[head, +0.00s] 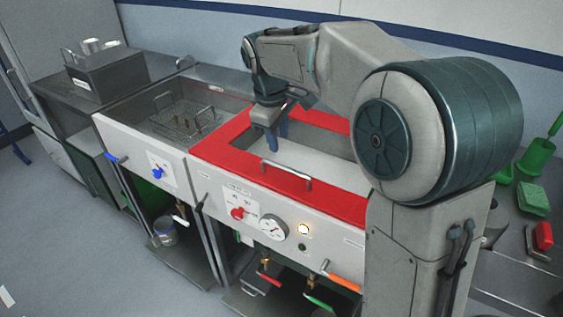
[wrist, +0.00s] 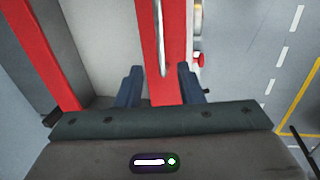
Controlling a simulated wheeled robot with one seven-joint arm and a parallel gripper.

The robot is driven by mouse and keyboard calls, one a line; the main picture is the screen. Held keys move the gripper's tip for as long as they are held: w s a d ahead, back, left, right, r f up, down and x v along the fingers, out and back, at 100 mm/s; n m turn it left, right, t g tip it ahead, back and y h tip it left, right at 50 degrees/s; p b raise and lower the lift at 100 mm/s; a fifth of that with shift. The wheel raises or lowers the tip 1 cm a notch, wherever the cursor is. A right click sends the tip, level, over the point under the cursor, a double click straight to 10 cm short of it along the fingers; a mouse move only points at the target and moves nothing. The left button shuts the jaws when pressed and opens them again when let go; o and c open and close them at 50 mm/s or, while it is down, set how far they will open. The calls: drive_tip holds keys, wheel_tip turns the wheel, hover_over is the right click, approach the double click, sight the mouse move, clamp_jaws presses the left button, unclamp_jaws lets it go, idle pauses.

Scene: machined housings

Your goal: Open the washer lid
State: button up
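The washer (head: 218,204) has a white front panel and a flat red frame (head: 330,200) around a pale middle; I cannot tell whether that middle is a panel or an opening. A metal bar handle (head: 287,176) stands on the frame's front strip. My gripper (head: 271,140) is above the red frame, behind and left of the handle, pointing down.
To the left is a basin with a wire basket (head: 184,117). The washer front carries a red knob (head: 238,213), a gauge (head: 272,227) and orange (head: 343,281), red and green lever handles below. A green block (head: 533,198) sits on the right counter. Open floor lies in front.

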sight(283, 166)
drive_tip(key=f, duration=0.3)
drive_tip(key=w+f, duration=0.1)
drive_tip(key=f, duration=0.2)
drive_tip(key=d+f, duration=0.1)
drive_tip(key=f, duration=0.2)
drive_tip(key=shift+w, duration=0.25)
clamp_jaws()
